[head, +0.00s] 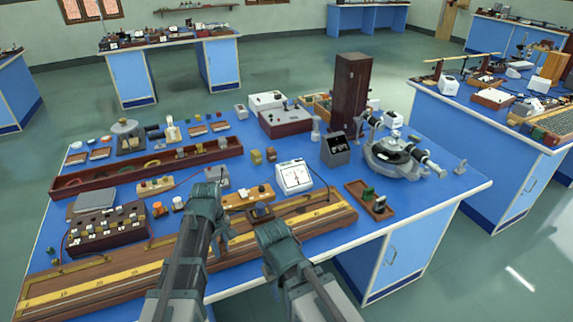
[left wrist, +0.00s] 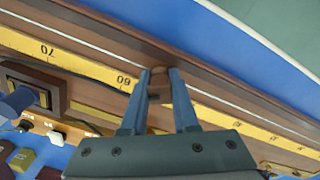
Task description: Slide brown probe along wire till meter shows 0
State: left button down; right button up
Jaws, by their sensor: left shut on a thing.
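The brown probe (left wrist: 158,88) is between the fingertips of my left gripper (left wrist: 160,80) in the left wrist view, over the wooden wire board (left wrist: 190,66) near the 60 mark. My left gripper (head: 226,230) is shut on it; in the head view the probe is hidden. The pale wire (left wrist: 95,43) runs along the board beside the yellow scale (left wrist: 85,70). The white meter (head: 295,176) stands behind the board; its needle looks near the middle, but the exact reading is too small to tell. My right gripper (head: 281,240) is over the board's front side, its fingertips unclear.
A dark box with a small panel (head: 261,212) sits beside the scale, right of my left gripper. A resistance box (head: 107,228) stands at the left, and a small wooden tray (head: 358,190) at the right. A spectrometer (head: 396,155) stands at the back right.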

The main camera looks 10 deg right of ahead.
pick_arm(q)
jog(key=shift+s+a+f, duration=0.2)
jog(key=shift+s+a, duration=0.35)
jog(key=shift+s, duration=0.05)
jog(key=c, duration=0.6)
grip_release()
jog(key=shift+w+r+p, duration=0.3)
jog(key=shift+r+p, duration=0.2)
jog(key=shift+p, duration=0.25)
notch_tip(320, 180, up, 13)
jog(key=p, duration=1.3)
jog(key=shift+d+r, duration=0.15)
jog(key=shift+d, duration=0.3)
jog(key=shift+w, duration=0.1)
jog(key=s+d+m, duration=0.2)
jog(key=s+m, duration=0.4)
jog(key=s, duration=0.1)
jog(key=s+d+f+m+y+b, duration=0.1)
jog(key=s+d+m, duration=0.2)
jog(key=s+m, duration=0.4)
jog(key=shift+s+f+g, duration=0.15)
jog(key=shift+s+g, duration=0.15)
jog(key=shift+s, duration=0.45)
